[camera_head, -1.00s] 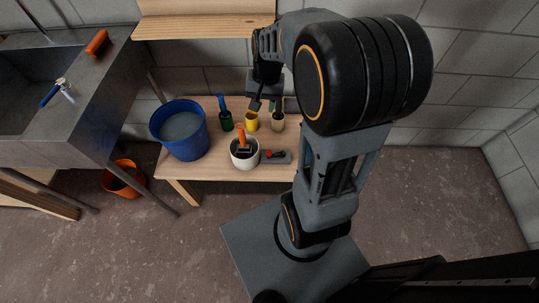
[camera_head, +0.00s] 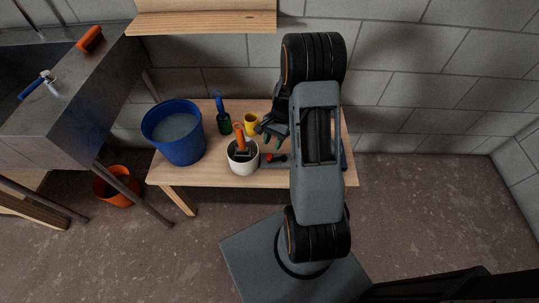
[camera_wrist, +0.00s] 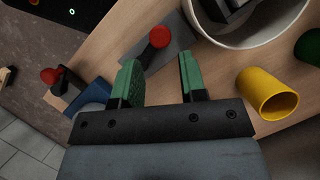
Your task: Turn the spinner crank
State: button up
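A red knob (camera_head: 283,157), which looks like the crank handle, stands on a flat grey base (camera_head: 270,163) on the wooden bench, right beside a white pot (camera_head: 242,163). In the wrist view the red knob (camera_wrist: 159,37) rises above the grey base (camera_wrist: 178,50), just beyond my fingertips. In the head view my gripper (camera_head: 266,134) hangs over the bench behind the knob. My arm hides the bench's right part.
An orange-handled tool (camera_head: 240,138) stands in the white pot. A yellow cup (camera_head: 251,124), a green container with a blue-handled tool (camera_head: 223,122) and a blue bucket (camera_head: 174,135) are nearby. The wrist view shows another red knob (camera_wrist: 49,75) beside a blue block (camera_wrist: 91,96).

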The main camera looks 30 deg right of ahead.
aim_at(269, 155)
jog(key=shift+b+x, duration=0.45)
jog(key=shift+x, duration=2.4)
jog(key=shift+w, duration=0.1)
grip_shut()
jog(key=shift+a, duration=0.1)
